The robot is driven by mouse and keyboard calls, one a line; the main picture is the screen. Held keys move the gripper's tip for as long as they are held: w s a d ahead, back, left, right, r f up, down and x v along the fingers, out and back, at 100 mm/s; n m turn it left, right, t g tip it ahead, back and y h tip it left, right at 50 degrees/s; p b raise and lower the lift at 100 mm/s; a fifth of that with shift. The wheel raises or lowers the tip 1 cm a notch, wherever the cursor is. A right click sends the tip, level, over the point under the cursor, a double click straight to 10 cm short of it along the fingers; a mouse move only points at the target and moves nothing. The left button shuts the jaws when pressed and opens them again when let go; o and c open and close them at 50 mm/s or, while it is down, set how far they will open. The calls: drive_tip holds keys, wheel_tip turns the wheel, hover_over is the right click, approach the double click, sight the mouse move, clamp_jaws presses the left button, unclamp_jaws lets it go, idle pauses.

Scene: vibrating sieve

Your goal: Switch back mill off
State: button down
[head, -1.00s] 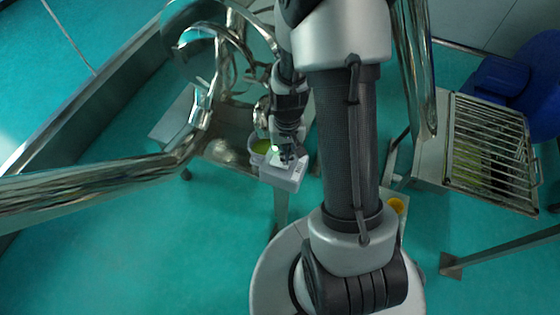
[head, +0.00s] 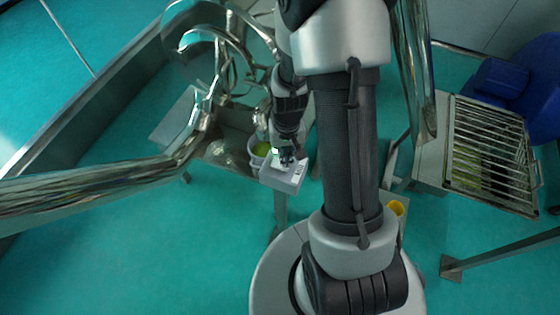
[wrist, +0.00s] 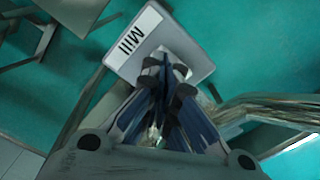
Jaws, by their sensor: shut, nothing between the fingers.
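The mill's control box (head: 285,178) is a pale grey box below and right of the mill's pipework in the head view. In the wrist view the box (wrist: 196,52) carries a white label reading "Mill". My gripper (head: 287,158) is at the top face of the box, its fingertips over or against it. In the wrist view my gripper (wrist: 166,72) is shut and empty, its fingers together over the lower part of the box face. The fingers hide the switch, so its position cannot be told. I cannot tell whether the tips touch it.
Shiny metal pipework (head: 110,178) runs across the left. A small container with green contents (head: 259,150) stands beside the box. A metal grate (head: 492,150) and a blue bin (head: 510,78) are at the right. Green floor (head: 130,255) is open at lower left.

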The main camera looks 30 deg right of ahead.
drive_tip(key=shift+f+b, duration=1)
drive_tip(key=shift+f, duration=0.25)
idle(0.7)
drive_tip(key=shift+r, duration=0.15)
drive_tip(key=shift+r+p, duration=2.65)
drive_tip(key=shift+r, duration=0.75)
drive_tip(key=shift+r, duration=0.1)
wheel_tip(320, 180, up, 5)
drive_tip(key=t+b, duration=0.1)
drive_tip(key=b, duration=0.2)
hover_over(279, 166)
drive_tip(key=s+a+r+n+t+b, duration=0.25)
drive_tip(key=s+a+r+b, duration=0.35)
drive_tip(key=r, duration=0.4)
drive_tip(key=s+a+r+n+t+b, duration=0.1)
drive_tip(key=s+a+n, duration=0.1)
drive_tip(key=s, duration=0.6)
drive_tip(key=shift+a+r, duration=0.3)
drive_tip(key=shift+a, duration=0.05)
